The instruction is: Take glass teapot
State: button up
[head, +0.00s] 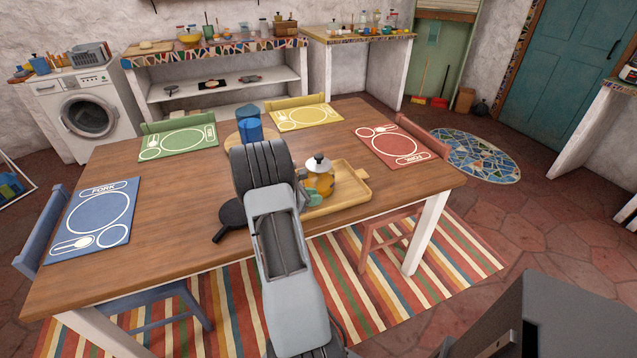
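The glass teapot (320,181) has amber contents and a white lid with a dark knob. It sits upright on a wooden tray (349,198) near the right part of the table. My arm reaches over the table's front edge, and its end is just left of the teapot. The fingers of my gripper are hidden behind the arm, so I cannot see whether they are open or shut, or whether they touch the teapot. The teapot's left side is partly covered by my arm.
A dark pan (232,214) lies left of my arm on the wooden table (175,213). Blue (93,219), green (178,143), yellow (304,117) and red (393,147) placemats lie around the table. The left-middle tabletop is clear.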

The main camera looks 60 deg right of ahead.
jog(key=shift+s+d+f, duration=0.1)
jog(key=shift+s+d, duration=0.05)
jog(key=shift+d, duration=0.1)
grip_shut()
dwell(0.3)
